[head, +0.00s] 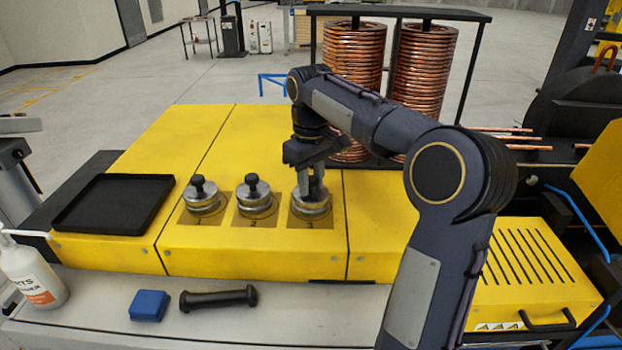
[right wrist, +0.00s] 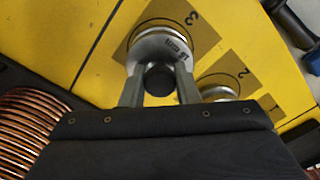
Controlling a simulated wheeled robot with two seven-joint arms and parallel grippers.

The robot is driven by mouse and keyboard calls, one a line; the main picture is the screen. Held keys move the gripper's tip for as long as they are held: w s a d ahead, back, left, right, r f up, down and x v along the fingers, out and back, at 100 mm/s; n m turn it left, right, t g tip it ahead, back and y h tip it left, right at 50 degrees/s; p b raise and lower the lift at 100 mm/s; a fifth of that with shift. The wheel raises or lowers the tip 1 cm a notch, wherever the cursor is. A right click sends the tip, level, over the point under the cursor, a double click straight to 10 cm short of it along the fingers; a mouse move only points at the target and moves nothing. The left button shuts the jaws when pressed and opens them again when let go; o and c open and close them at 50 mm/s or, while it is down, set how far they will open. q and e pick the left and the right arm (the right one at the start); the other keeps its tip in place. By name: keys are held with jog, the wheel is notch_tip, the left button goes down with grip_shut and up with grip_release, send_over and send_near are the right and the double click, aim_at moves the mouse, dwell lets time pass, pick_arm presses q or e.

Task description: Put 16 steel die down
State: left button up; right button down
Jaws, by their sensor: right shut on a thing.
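My right gripper (head: 311,188) points down at the rightmost of three dark squares on the yellow machine top. It is shut on the black knob of a steel die (head: 311,208). In the right wrist view the fingers (right wrist: 160,88) stand either side of the knob, and the die (right wrist: 158,45) shows lettering on its rim, hard to read. The die is over the square marked 3 (right wrist: 205,22), roughly within its ring; I cannot tell whether it touches the surface. My left gripper is not in view.
Two similar dies (head: 202,200) (head: 254,199) stand on the squares to the left. A black tray (head: 115,230) lies further left. A blue block (head: 149,305), a black bar (head: 218,298) and a white bottle (head: 32,275) are in front. Copper coils (head: 425,60) stand behind.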

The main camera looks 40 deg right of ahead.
aim_at(311, 179)
jog(key=shift+f, duration=0.1)
jog(key=c, duration=1.1)
grip_release()
notch_tip(311, 179, up, 11)
jog(key=s+a+f+m+t+y, duration=0.1)
jog(key=s+a+f+t, duration=0.1)
jog(key=s+a+f, duration=0.3)
jog(key=s+a+f+m+t+y, duration=0.1)
jog(key=s+a+f, duration=0.5)
jog(key=s+f, duration=0.2)
jog(key=s+a+f+t+y, duration=0.1)
jog(key=s+a+f+t, duration=0.1)
jog(key=s+a+f, duration=0.4)
jog(key=shift+s+a+f+m+t+y, duration=0.1)
jog(key=shift+s+m+t+y, duration=0.1)
jog(key=shift+s, duration=0.5)
jog(key=shift+s+a+f+m+t+y, duration=0.1)
jog(key=shift+s+m+y, duration=0.1)
jog(key=shift+s, duration=0.5)
